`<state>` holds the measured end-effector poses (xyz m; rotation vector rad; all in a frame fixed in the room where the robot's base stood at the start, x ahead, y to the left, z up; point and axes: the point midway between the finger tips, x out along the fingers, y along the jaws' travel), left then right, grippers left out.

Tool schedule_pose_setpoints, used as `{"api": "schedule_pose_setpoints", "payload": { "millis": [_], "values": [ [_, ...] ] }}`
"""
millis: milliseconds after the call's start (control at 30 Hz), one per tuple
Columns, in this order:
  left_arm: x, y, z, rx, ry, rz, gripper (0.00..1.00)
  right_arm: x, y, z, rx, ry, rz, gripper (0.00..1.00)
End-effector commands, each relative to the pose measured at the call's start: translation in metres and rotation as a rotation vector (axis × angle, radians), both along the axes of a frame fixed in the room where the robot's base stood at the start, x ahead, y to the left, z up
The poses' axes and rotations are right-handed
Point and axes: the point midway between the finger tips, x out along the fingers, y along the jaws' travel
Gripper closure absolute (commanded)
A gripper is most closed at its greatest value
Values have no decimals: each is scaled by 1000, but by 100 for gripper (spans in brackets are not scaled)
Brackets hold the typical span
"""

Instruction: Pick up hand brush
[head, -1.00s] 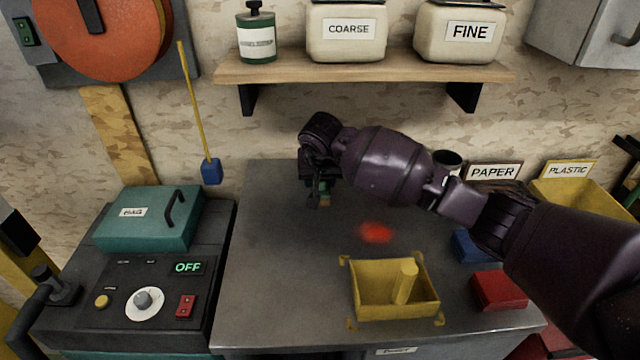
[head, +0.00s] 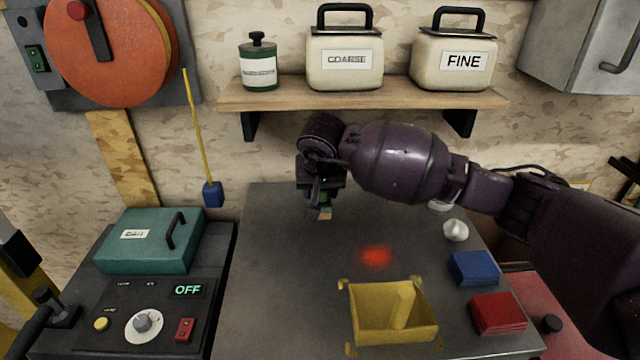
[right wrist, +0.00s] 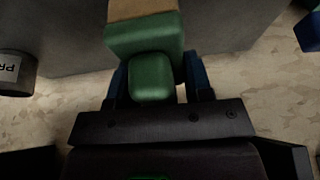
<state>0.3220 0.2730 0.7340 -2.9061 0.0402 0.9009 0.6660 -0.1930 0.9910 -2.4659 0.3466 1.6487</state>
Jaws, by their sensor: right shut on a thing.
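The hand brush, green with a tan end, is held at my right gripper (head: 322,198) over the back left of the grey bench; its tan end (head: 325,214) shows below the fingers in the head view. In the right wrist view the green brush body (right wrist: 145,38) sits between the blue fingers of my right gripper (right wrist: 158,80), which is shut on it. The gripper and wrist hide most of the brush in the head view. My left gripper is not in view.
A red glowing spot (head: 376,256) is on the bench. A shelf (head: 360,98) with canisters hangs above.

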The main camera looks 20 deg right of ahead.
Motion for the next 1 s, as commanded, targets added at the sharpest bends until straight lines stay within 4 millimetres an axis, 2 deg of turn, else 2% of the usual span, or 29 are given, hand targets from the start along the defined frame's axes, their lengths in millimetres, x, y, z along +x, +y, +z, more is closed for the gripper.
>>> {"api": "schedule_pose_setpoints", "payload": {
  "millis": [300, 500, 700, 1000],
  "values": [
    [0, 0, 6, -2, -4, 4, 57, -78, 22, 2, -1, -2, 4, 80],
    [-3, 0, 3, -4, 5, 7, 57, -119, 34, 1, 0, -1, 4, 80],
    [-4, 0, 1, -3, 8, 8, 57, -143, 41, 0, 1, -1, 0, 80],
    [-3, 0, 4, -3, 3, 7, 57, -152, 43, 0, 0, -1, -1, 80]
  ]
}}
